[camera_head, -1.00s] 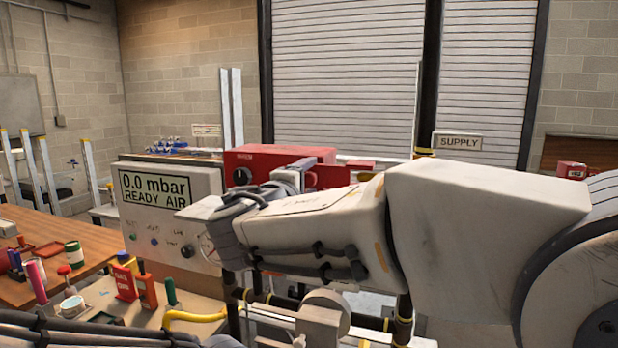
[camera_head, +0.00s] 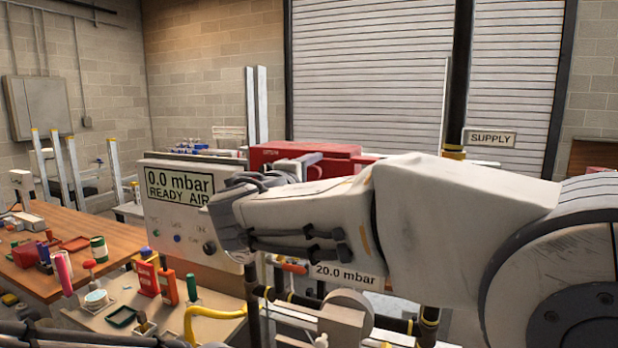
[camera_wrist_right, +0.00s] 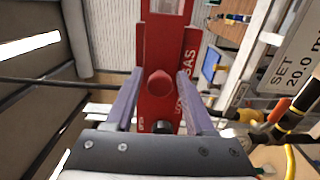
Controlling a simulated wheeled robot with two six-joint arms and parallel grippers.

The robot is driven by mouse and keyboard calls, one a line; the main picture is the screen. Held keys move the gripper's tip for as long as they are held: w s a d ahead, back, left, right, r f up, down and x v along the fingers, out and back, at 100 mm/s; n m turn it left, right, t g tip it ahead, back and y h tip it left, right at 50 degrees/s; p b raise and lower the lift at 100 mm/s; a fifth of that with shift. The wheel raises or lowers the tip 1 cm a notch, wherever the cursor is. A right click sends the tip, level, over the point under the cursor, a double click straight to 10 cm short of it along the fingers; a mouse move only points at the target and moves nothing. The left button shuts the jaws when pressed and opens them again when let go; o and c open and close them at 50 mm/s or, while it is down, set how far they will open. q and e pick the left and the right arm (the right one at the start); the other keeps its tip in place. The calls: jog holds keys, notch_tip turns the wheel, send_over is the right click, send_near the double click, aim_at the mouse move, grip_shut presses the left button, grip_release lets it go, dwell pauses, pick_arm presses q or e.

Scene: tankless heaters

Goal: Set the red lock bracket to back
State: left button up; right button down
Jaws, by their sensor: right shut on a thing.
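The red lock bracket (camera_wrist_right: 158,108) fills the middle of the right wrist view, with a round red knob on its face and partly hidden white lettering along its right side. My right gripper (camera_wrist_right: 158,85) has one finger on each side of it and is shut on it. In the head view my right gripper (camera_head: 308,160) shows as a grey finger in front of a red housing (camera_head: 275,152); my forearm hides much of what lies below. My left gripper is out of view.
A white panel (camera_head: 160,215) reads 0.0 mbar, READY AIR. A 20.0 mbar sign (camera_head: 346,276) hangs below my right forearm. Dark pipes and a yellow hose (camera_head: 210,312) run below. A wooden table (camera_head: 65,265) with small items stands at left.

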jog(key=c, duration=0.6)
grip_release()
jog(key=b+v, duration=0.3)
jog(key=v, duration=0.7)
jog(key=shift+s+a, duration=0.15)
jog(key=shift+s, duration=0.05)
